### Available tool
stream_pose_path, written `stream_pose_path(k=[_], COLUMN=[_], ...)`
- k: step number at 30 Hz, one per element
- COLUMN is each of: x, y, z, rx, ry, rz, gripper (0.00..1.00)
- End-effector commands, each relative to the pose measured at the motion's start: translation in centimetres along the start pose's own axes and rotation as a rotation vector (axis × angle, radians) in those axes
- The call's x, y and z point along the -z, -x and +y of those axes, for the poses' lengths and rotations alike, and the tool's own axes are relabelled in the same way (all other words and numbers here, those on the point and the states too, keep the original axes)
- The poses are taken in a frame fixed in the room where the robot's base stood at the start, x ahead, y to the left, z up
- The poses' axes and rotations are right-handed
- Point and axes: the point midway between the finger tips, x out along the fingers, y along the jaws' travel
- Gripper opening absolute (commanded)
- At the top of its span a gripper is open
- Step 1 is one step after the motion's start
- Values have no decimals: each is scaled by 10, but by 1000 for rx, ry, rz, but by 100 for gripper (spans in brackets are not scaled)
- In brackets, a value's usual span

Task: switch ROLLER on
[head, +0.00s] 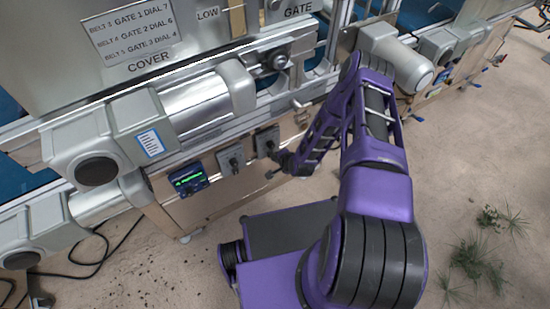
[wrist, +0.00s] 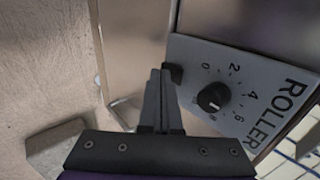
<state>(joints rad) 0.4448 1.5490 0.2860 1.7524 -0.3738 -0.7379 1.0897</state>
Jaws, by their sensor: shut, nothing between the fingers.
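In the wrist view the grey ROLLER panel (wrist: 258,84) fills the right side, turned on its side. It carries a round black dial knob (wrist: 212,97) with numbers around it and a pale mark on the knob. A small black part (wrist: 176,73) shows at the panel's left edge, probably a switch; its position cannot be told. My gripper (wrist: 160,74) is shut and empty, its fingertips right beside that black part. Whether they touch cannot be told. In the head view my gripper (head: 281,160) is by a small grey control box (head: 267,141), whose label is unreadable.
A second grey box with a knob (head: 231,160) and a green-lit display (head: 188,180) sit to the left on the machine's side panel. A metal pin-like handle (head: 302,104) sticks out above. The floor (head: 480,170) on the right is open, with some plants (head: 478,255).

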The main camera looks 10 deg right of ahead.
Motion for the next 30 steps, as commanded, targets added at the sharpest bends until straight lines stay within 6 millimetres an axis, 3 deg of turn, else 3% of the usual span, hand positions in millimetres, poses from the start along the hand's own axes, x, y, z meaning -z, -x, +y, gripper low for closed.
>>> stream_pose_path(k=[3, 30], x=[0, 0], y=[-6, 9], z=[2, -13], rx=[1, 2], ry=[-2, 0], rz=[1, 0], gripper=[0, 0])
